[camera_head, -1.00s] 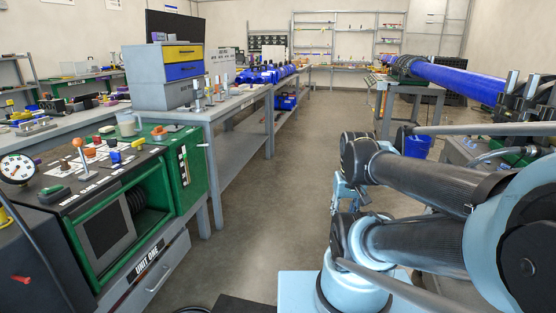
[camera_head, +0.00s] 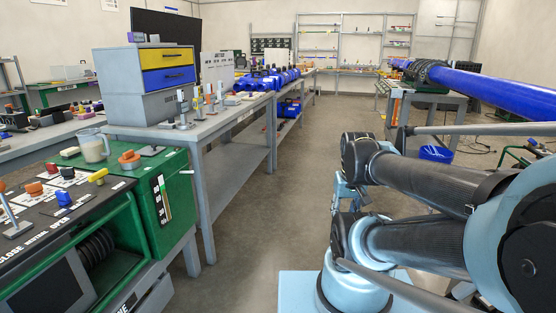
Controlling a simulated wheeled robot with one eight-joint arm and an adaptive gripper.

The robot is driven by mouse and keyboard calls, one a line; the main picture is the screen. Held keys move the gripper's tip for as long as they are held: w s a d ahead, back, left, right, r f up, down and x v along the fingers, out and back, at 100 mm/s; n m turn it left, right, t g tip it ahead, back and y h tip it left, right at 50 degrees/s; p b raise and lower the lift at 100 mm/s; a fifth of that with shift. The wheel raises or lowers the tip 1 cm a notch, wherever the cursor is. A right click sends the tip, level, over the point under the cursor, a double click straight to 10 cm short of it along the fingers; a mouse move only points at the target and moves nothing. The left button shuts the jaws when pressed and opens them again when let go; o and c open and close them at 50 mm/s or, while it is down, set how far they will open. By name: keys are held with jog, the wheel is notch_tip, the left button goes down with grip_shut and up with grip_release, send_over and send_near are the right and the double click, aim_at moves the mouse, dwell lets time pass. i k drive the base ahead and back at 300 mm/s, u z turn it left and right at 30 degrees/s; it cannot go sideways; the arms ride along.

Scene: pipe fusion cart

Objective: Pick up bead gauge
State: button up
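I cannot single out the bead gauge in the head view. Several small tools stand on the grey workbench (camera_head: 230,127), among them upright metal pieces (camera_head: 182,108) and orange-tipped ones (camera_head: 197,98), too small to identify. My folded arm fills the right side. A light-blue part at its far end (camera_head: 344,194), partly hidden behind the arm joints, may be my gripper. Its fingers cannot be made out, and nothing held is visible.
A green-framed machine (camera_head: 176,190) stands at the lower left with a clear jug (camera_head: 93,146) and knobs on top. A drawer cabinet (camera_head: 120,84) sits on the bench. A blue pipe (camera_head: 490,86) runs at the right. The floor aisle (camera_head: 275,220) is open.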

aim_at(221, 92)
jog(key=i, duration=3.1)
jog(key=u, duration=0.55)
